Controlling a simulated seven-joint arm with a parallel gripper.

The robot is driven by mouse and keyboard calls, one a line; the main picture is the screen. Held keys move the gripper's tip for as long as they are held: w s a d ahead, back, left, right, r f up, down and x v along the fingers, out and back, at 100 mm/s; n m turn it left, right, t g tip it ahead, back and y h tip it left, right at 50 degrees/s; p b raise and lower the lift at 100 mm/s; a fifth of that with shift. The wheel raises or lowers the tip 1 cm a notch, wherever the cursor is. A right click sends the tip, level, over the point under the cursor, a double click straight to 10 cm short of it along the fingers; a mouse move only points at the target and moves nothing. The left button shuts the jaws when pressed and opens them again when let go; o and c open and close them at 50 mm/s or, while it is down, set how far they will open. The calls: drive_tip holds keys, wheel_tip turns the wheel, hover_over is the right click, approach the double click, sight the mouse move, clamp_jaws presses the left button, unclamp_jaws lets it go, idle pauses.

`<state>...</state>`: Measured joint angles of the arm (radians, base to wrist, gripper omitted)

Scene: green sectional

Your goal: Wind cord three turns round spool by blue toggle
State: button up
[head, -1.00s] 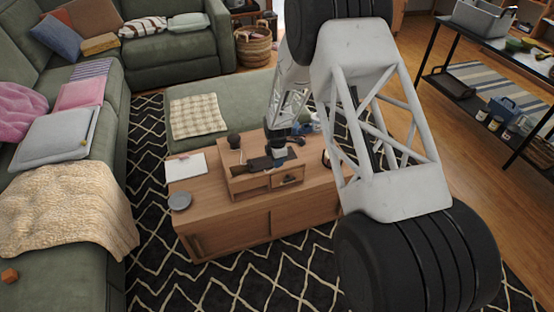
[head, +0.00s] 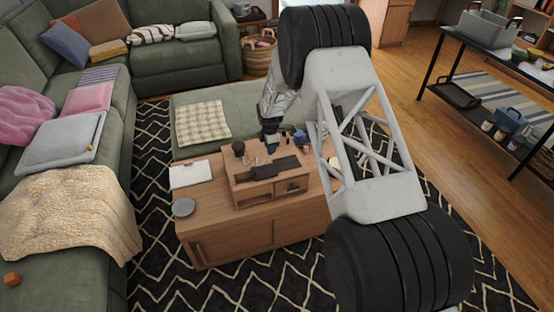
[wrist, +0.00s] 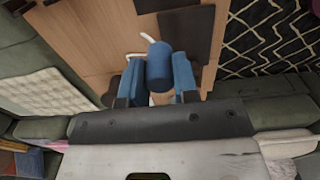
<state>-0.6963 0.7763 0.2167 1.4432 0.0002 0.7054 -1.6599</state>
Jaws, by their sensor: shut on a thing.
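In the wrist view the blue toggle (wrist: 158,66) is a short blue cylinder held between the two blue fingertips of my gripper (wrist: 158,78). A short piece of white cord (wrist: 148,38) shows at its far end; the rest of the cord is hidden or too small to follow. In the head view my gripper (head: 271,141) is behind the small wooden stand on the low cabinet. The toggle is too small to make out there. I cannot pick out the spool for sure; a dark plate (head: 275,168) lies on the stand (head: 245,186).
Small items stand at the right of the stand. A green ottoman (head: 215,102) is behind, and a sofa is at the left.

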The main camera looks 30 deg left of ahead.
drive_tip(key=w+a+r, duration=0.1)
drive_tip(key=w+a, duration=0.2)
drive_tip(key=a, duration=0.2)
drive_tip(key=shift+w+r, duration=0.25)
drive_tip(key=shift+r, duration=0.1)
